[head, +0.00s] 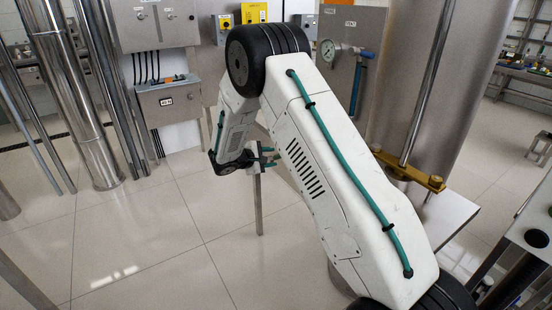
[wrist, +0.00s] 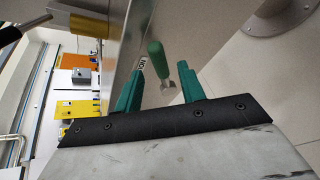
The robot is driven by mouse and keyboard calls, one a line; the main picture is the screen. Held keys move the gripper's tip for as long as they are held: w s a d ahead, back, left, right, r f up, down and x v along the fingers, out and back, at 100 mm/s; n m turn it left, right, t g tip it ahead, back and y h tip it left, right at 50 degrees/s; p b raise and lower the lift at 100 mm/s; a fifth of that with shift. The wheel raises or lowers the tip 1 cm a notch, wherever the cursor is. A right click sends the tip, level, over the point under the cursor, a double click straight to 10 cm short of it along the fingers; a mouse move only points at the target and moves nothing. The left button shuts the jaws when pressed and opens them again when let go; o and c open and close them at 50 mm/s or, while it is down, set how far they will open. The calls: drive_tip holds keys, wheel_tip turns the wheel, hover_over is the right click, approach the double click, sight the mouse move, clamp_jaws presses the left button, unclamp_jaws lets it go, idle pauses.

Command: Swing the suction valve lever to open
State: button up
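In the wrist view, a lever with a rounded green handle (wrist: 158,59) and a short metal stem (wrist: 168,84) stands out from a grey metal surface. How far the handle lies beyond the fingertips is hard to tell. In the head view, my gripper (head: 268,156) is partly hidden behind my arm, and I cannot make out the lever there.
In the head view, a thin metal post (head: 257,205) stands below my gripper. A panel with a pressure gauge (head: 327,50) and a blue-handled fitting (head: 366,54) are behind my arm. A large steel cylinder (head: 425,80) stands at right.

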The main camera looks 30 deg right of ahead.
drive_tip(key=shift+v, duration=1.45)
